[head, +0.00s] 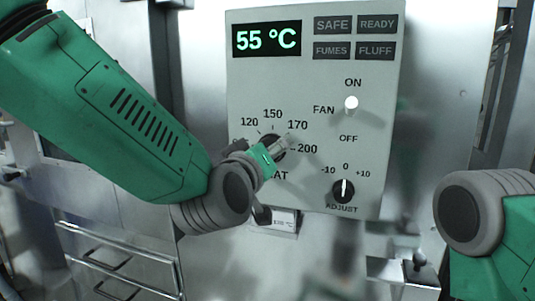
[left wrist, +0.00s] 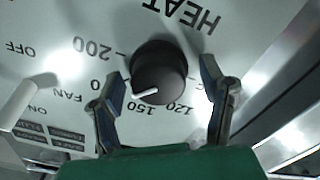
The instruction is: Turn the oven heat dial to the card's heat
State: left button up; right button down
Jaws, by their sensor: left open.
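The black heat dial (head: 270,141) is on the grey control panel, partly hidden behind my left gripper (head: 280,150). In the left wrist view the heat dial (left wrist: 160,62) appears upside down between the two open fingers of my left gripper (left wrist: 160,73). A gap shows on both sides of the dial. Its white pointer line aims between the 170 and 150 marks; a finger partly covers the 170. My right gripper is outside the views.
The panel's display (head: 266,39) reads 55 °C. A white fan switch (head: 351,103) sits right of the dial, near ON. An adjust knob (head: 344,190) below it points near 0. Indicator plates (head: 355,37) are at the top right. A drawer handle (head: 105,264) is at the lower left.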

pick_arm(q)
jog(key=v, duration=1.2)
jog(key=s+a+f+m+g+y+b, duration=0.1)
jog(key=a+f+g+b, duration=0.15)
jog(key=f, duration=0.85)
jog(key=s+a+f+g+y+b, duration=0.15)
jog(key=a+f, duration=0.25)
jog(key=f, duration=0.8)
jog(key=a+f+m+g+b, duration=0.1)
jog(key=a+f+g+b, duration=0.15)
jog(key=f, duration=0.85)
jog(key=s+a+f+m+g+y+b, duration=0.1)
jog(key=s+a+f+g+b, duration=0.2)
jog(key=s+f, duration=0.9)
jog(key=s+a+f+g+y+b, duration=0.2)
jog(key=s+a+f+g, duration=0.5)
jog(key=s+a+f, duration=0.5)
notch_tip(320, 180, down, 4)
jog(key=shift+s+f+m+b, duration=0.15)
jog(key=shift+s+m+b, duration=0.25)
jog(key=shift+s+b, duration=0.05)
